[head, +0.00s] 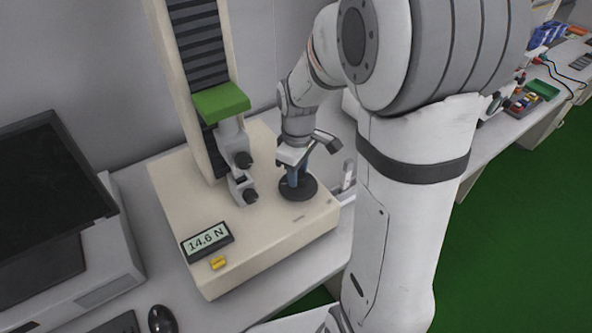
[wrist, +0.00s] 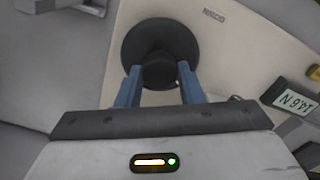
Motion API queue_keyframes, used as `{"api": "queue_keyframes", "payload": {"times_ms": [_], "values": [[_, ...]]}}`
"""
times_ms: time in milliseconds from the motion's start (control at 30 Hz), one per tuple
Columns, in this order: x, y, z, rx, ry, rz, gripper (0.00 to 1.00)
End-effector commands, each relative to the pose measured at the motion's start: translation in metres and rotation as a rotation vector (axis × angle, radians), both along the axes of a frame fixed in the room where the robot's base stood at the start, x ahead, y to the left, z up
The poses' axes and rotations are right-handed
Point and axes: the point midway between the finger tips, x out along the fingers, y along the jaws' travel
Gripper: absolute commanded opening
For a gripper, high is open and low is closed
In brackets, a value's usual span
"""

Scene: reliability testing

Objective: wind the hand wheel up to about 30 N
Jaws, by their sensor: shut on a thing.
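The black hand wheel (head: 298,188) lies flat on the beige base of the test stand, at its right side. It also shows in the wrist view (wrist: 133,45) as a dark disc with a raised hub in its middle. My gripper (head: 292,175) points down at the wheel from above. In the wrist view its two blue fingers (wrist: 159,82) are shut on the wheel's hub, one on each side. The display (head: 207,241) on the base's front left reads 14.6 N. The same display shows at the right of the wrist view (wrist: 290,95).
The test stand (head: 270,238) has a column with a green crosshead (head: 221,101) and grey grips (head: 240,170) left of my gripper. A yellow button (head: 218,263) sits below the display. A monitor (head: 45,205) and mouse (head: 161,319) are at left.

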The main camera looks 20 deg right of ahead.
Motion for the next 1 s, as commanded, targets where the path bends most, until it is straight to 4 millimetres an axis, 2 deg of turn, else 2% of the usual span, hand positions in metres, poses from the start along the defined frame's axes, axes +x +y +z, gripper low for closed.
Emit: {"api": "queue_keyframes", "payload": {"times_ms": [33,167,200,1000], "values": [[-0.0003,0.0003,0.0000,0.001,0.001,0.000,0.23],[-0.0003,0.0005,0.0000,0.001,0.001,0.000,0.12],[-0.0003,0.0069,0.0000,0.001,0.001,0.005,0.11],[-0.0018,0.0004,-0.0010,-0.001,0.006,-0.045,0.11]]}}
